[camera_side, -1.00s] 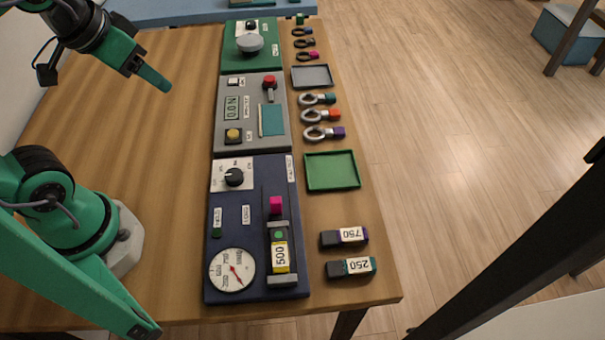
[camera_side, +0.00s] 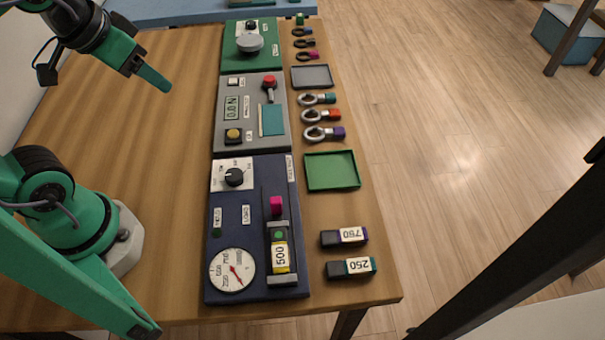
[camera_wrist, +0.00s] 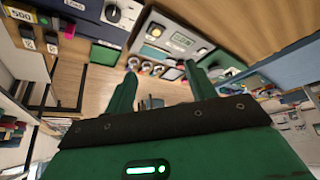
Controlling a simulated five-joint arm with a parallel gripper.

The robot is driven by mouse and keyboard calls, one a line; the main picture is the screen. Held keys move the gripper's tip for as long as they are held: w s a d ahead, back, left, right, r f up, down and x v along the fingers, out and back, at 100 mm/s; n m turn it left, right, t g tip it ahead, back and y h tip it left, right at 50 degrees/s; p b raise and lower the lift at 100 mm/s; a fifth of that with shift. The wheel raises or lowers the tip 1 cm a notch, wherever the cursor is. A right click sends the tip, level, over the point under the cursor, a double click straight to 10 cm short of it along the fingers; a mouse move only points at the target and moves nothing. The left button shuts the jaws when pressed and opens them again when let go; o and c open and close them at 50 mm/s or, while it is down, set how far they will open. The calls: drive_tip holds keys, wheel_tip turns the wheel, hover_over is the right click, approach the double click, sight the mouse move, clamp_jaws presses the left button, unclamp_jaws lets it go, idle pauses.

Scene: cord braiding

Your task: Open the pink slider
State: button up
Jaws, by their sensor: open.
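The pink slider (camera_side: 276,204) is a small magenta block at the top of a dark slot on the blue panel (camera_side: 232,274). Just below it in the slot is a grey holder with a block labelled 500 (camera_side: 280,257). My gripper (camera_side: 160,84) is at the upper left of the side view, above the wooden table and well away from the slider. In the wrist view my gripper's two green fingers (camera_wrist: 160,90) stand apart with nothing between them.
The blue panel also has a black knob (camera_side: 234,177) and a round dial (camera_side: 232,269). Blocks labelled 750 (camera_side: 344,237) and 250 (camera_side: 350,268) and a green tray (camera_side: 332,171) lie to its right. A grey panel (camera_side: 251,145) lies beyond. The table left of the panels is clear.

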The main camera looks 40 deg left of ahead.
drive_tip(key=c, duration=0.3)
drive_tip(key=n+g, duration=0.6)
drive_tip(key=n, duration=0.3)
hover_over(276, 199)
wheel_tip(276, 199, down, 13)
drive_tip(key=shift+s+f, duration=0.1)
drive_tip(key=shift+f, duration=3.9)
drive_tip(key=shift+c, duration=0.3)
clamp_jaws()
